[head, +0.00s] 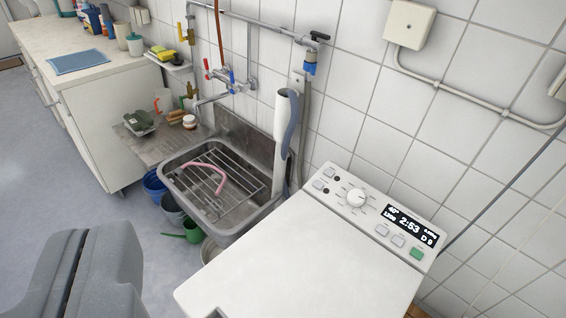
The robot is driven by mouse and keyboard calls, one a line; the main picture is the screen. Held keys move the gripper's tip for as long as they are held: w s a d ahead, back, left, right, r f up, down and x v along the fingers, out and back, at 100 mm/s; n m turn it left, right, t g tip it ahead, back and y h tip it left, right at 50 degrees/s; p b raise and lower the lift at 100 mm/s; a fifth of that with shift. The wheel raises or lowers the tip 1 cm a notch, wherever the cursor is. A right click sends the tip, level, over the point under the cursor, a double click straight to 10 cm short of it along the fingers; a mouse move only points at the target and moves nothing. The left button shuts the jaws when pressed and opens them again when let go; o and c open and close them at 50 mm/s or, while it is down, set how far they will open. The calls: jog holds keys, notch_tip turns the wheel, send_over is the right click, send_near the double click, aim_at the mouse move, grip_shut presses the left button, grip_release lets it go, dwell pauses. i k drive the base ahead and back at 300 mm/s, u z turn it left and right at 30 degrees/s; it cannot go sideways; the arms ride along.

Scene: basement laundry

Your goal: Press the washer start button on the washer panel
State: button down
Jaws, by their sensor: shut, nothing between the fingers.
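The white top-loading washer (290,262) stands at the lower middle and right. Its panel runs along the back edge, with a round dial (356,197), several small buttons and a dark display (410,226) reading 2:53. The green button (417,253) sits at the panel's right end, below the display; I take it for the start button, but its label is too small to read. My gripper (85,270) shows at the lower left as a large grey shape. It is shut and empty, left of the washer and well apart from the panel.
A metal sink (222,225) with a rack and pink hose stands left of the washer. Buckets (155,186) and a green watering can (183,233) are below it. A counter (105,75) is at the far left. Pipes run along the tiled wall. Floor at left is clear.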

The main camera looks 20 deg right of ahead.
aim_at(415, 253)
jog(key=z, duration=0.5)
jog(key=k, duration=1.2)
jog(key=z, duration=0.3)
jog(key=i, duration=0.45)
jog(key=z, duration=0.3)
